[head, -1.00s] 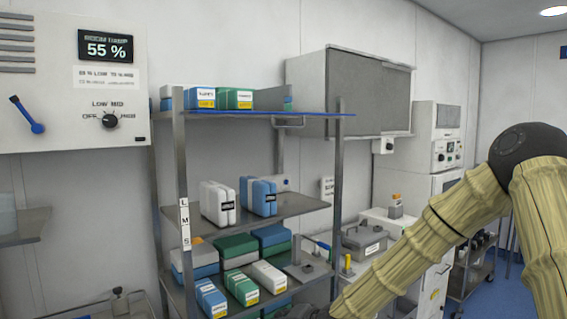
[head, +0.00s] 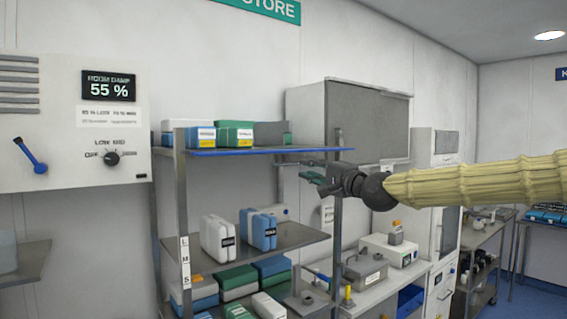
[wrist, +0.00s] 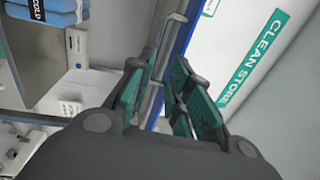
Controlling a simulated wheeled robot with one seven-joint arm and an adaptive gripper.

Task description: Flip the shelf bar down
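The storage rack's top shelf has a blue front strip (head: 270,151), which also shows in the wrist view (wrist: 183,38). I take the thin metal bar (wrist: 163,62) beside this strip to be the shelf bar. My gripper (head: 314,171) is at the right end of the top shelf, just below the strip and by the right post. In the wrist view my gripper (wrist: 158,72) has its green-padded fingers apart, with the metal bar running between them. Gaps show beside the bar, and I cannot tell whether either pad touches it. The gripper hides part of the bar.
Boxes (head: 232,133) stand on the top shelf. White and blue packs (head: 258,229) stand on the middle shelf (head: 300,236). The right post (head: 338,220) is close to my gripper. A wall cabinet (head: 365,125) hangs behind. A control panel (head: 70,95) is at left.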

